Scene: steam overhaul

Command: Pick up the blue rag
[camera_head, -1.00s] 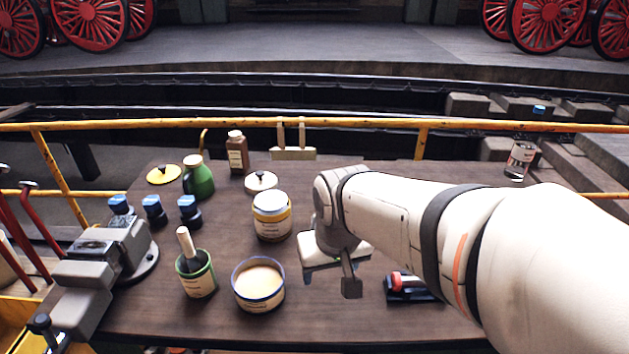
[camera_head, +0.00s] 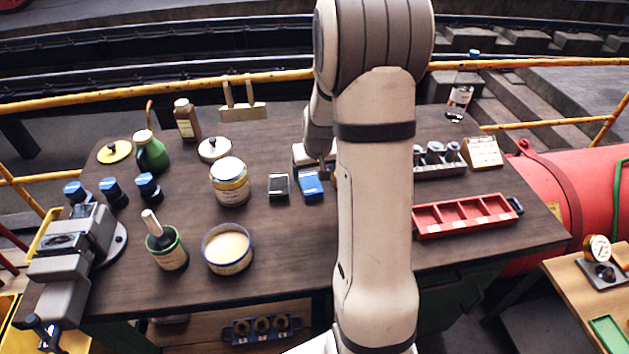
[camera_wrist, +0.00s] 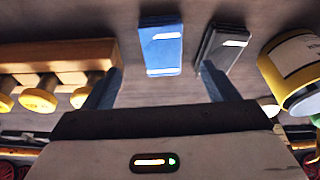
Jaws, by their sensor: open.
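The blue rag (camera_head: 311,186) is a small folded cloth with a pale label, lying flat on the dark workbench (camera_head: 285,240). It also shows in the wrist view (camera_wrist: 161,52), near the top centre. A dark grey folded rag (camera_head: 279,188) lies just to its left in the head view; in the wrist view (camera_wrist: 222,45) it is to the right. My gripper (camera_wrist: 160,75) is open and empty, its two fingers spread on either side of the blue rag's direction. In the head view my arm hides part of the gripper, right by the blue rag.
A wooden rack with brass knobs (camera_wrist: 55,55) stands close to one finger. A yellow-banded tin (camera_wrist: 295,75) is on the other side. A red divided tray (camera_head: 468,216), an open cream tin (camera_head: 228,250) and a vise (camera_head: 72,260) stand on the bench.

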